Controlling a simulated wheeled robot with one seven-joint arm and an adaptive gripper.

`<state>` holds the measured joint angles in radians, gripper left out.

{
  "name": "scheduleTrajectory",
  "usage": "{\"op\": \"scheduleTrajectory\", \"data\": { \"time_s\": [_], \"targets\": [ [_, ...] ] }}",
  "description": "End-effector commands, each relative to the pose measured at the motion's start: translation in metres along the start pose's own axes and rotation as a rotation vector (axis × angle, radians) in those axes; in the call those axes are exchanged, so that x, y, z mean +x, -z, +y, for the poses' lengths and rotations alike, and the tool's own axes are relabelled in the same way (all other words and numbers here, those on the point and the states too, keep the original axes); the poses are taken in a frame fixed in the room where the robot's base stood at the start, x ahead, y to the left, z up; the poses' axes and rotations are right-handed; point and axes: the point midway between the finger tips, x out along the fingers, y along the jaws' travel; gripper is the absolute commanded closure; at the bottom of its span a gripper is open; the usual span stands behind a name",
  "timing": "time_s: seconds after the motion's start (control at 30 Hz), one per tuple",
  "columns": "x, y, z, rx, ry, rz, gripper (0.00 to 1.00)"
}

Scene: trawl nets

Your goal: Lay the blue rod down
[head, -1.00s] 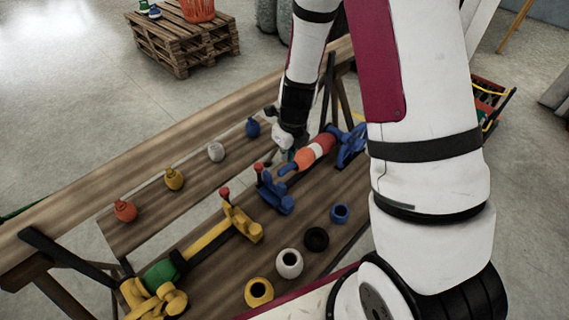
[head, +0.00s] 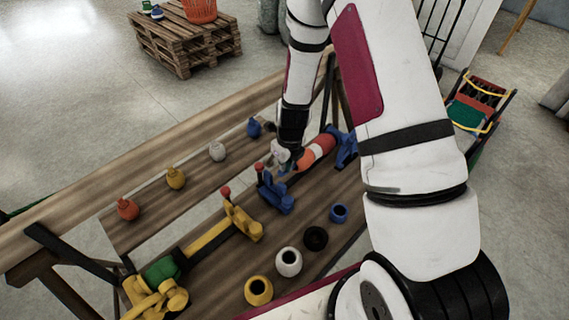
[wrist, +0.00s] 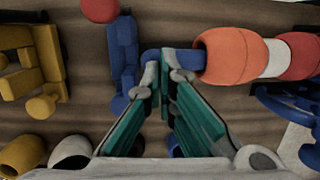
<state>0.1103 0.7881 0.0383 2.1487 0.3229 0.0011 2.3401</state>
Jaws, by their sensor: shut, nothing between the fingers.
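The blue rod (wrist: 184,59) shows in the wrist view as a short length running left out of an orange, white and red float (wrist: 232,55). Its left end is at the blue cradle (wrist: 124,65); whether it rests in the cradle I cannot tell. My gripper (wrist: 166,78) is shut and empty, its fingertips overlapping the rod in the wrist view. Contact is unclear. In the head view my gripper (head: 291,168) is beside the float (head: 317,152), behind the blue cradle (head: 275,190). A second blue holder (head: 345,148) stands at the float's far end.
A yellow holder (head: 240,217) with a yellow rod and green float (head: 162,270) lies nearer left. Several rings, including a white one (head: 289,261), line the right edge.

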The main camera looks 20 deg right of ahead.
Motion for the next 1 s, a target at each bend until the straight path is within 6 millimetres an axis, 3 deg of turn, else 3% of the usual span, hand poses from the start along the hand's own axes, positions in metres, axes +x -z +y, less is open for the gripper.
{"op": "scheduleTrajectory", "data": {
  "time_s": [0.4, 0.83, 1.0],
  "targets": [
    [0.043, 0.009, 0.013, -0.031, 0.145, 0.003, 1.00],
    [0.045, 0.012, 0.011, -0.030, 0.154, 0.008, 1.00],
    [0.032, 0.014, 0.006, -0.029, 0.155, 0.005, 1.00]
  ]
}}
